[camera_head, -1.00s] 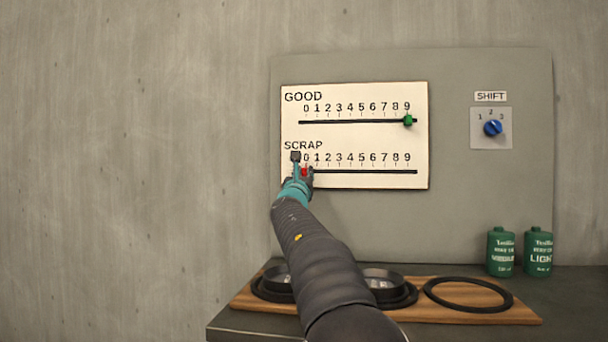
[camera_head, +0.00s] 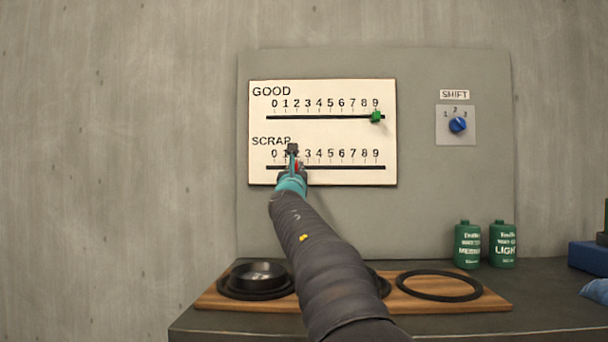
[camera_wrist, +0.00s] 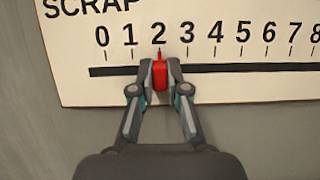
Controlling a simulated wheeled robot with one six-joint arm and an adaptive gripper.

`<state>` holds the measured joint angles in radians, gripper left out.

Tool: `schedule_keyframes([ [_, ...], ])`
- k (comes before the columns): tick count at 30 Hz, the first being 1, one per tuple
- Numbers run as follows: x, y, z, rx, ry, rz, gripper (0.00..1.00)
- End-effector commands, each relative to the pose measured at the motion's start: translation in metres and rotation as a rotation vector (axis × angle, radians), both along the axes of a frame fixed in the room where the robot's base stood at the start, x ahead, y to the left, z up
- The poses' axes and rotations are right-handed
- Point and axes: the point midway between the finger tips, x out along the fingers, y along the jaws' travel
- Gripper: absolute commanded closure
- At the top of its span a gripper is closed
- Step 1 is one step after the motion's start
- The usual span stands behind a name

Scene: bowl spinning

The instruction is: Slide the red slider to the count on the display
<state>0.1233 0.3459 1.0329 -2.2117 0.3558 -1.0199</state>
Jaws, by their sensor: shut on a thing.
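The red slider (camera_wrist: 160,76) sits on the black SCRAP track (camera_wrist: 225,68), and its pointer lines up with the 2 in the wrist view. My gripper (camera_wrist: 154,70) is shut on the red slider, with one finger on each side of it. In the head view my gripper (camera_head: 292,170) covers most of the slider (camera_head: 298,166) and part of the SCRAP scale. The green slider (camera_head: 376,117) stands at 9 on the GOOD track (camera_head: 320,117) above. Both scales run from 0 to 9 on a cream board (camera_head: 345,130). I see no separate count display.
A blue SHIFT knob (camera_head: 458,125) is on the grey panel at the right. Below are a wooden board (camera_head: 490,302) with dark rings and a cup, two green cans (camera_head: 468,245), and a blue box (camera_head: 588,256) at the right edge. The SCRAP track is clear right of my gripper.

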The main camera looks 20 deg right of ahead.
Motion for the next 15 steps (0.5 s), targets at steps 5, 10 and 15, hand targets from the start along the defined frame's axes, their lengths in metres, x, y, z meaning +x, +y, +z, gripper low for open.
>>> schedule_keyframes([
  [5,0.0002,-0.0004,0.0006,0.0,0.001,0.0,1.0],
  [10,-0.0002,-0.002,0.0005,0.0,0.001,-0.002,0.6],
  [15,-0.0005,-0.003,0.0004,0.001,0.001,-0.004,0.6],
])
